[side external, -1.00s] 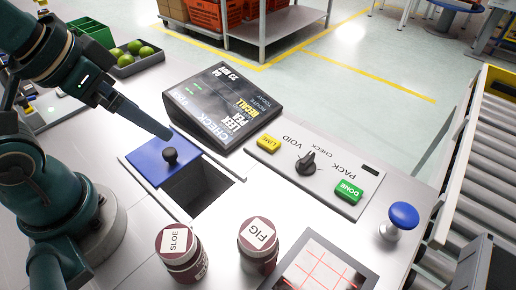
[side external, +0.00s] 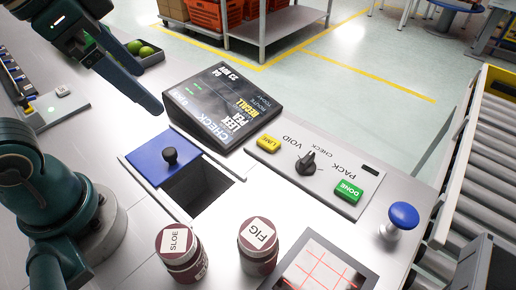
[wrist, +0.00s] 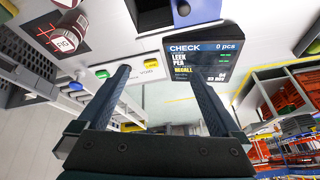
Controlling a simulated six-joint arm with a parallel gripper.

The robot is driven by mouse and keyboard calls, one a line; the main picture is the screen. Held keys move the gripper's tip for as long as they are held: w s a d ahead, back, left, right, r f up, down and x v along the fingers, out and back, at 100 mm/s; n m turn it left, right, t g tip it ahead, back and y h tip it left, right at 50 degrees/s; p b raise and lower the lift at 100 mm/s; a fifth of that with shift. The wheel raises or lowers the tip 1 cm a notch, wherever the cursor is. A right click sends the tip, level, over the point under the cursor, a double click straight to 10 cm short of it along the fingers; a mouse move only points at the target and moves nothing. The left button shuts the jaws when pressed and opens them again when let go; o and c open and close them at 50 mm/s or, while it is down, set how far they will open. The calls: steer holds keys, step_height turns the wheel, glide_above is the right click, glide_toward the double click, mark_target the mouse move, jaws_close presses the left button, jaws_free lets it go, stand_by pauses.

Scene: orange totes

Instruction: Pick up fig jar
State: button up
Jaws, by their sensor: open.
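The fig jar (side external: 258,250) stands upright on the bench at the front, with a dark red body and a white lid label reading FIG. It also shows in the wrist view (wrist: 66,40) at the upper left. A similar jar labelled SLOE (side external: 181,256) stands to its left. My gripper (side external: 150,88) is open and empty, raised above the bench near the black display, well away from both jars. In the wrist view its two fingers (wrist: 163,85) are spread wide with nothing between them.
A blue sliding lid (side external: 150,166) with a black knob lies beside an open square hole (side external: 196,188). A display (side external: 222,106), a button panel (side external: 318,172), a blue mushroom button (side external: 403,215) and a red-gridded plate (side external: 320,268) surround the jars. Limes (side external: 146,50) sit behind.

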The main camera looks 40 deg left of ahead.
steer(key=w+d+r+m+g, duration=0.2)
steer(key=d+m, duration=0.3)
steer(key=m, duration=0.4)
steer(key=m+g, duration=0.3)
steer(key=m, duration=2.2)
glide_above(258, 244)
steer(key=w, duration=0.1)
step_height(258, 244, down, 3)
steer(key=f, duration=1.1)
steer(key=a+f, duration=0.1)
steer(key=f, duration=0.5)
steer(key=shift+f, duration=0.35)
jaws_close()
steer(key=shift+r, duration=0.15)
